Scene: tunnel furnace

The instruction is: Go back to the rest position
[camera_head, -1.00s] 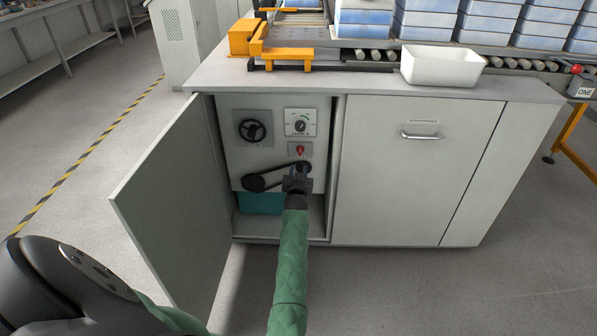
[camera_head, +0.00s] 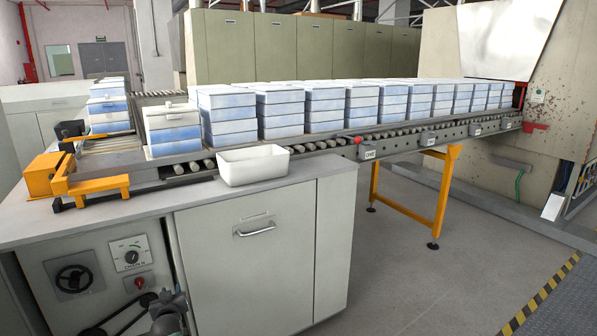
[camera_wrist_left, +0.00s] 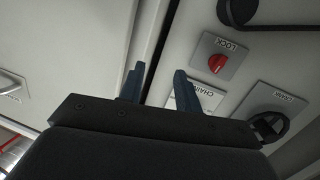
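My left gripper (camera_head: 167,303) is at the bottom edge of the head view, in front of the open cabinet compartment's control panel. In the left wrist view its two fingers (camera_wrist_left: 158,85) stand apart with nothing between them. Behind them are a panel marked CHAIN (camera_wrist_left: 196,97) and a LOCK plate with a red knob (camera_wrist_left: 217,63). The red knob (camera_head: 139,282) also shows in the head view, left of the gripper. My right gripper is in neither view.
The cabinet has a handwheel (camera_head: 74,278), a dial (camera_head: 131,254) and a closed door with a handle (camera_head: 256,229). A white bin (camera_head: 253,166) stands on top beside the roller conveyor (camera_head: 320,145), which carries several block stacks. Open floor (camera_head: 400,270) lies to the right.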

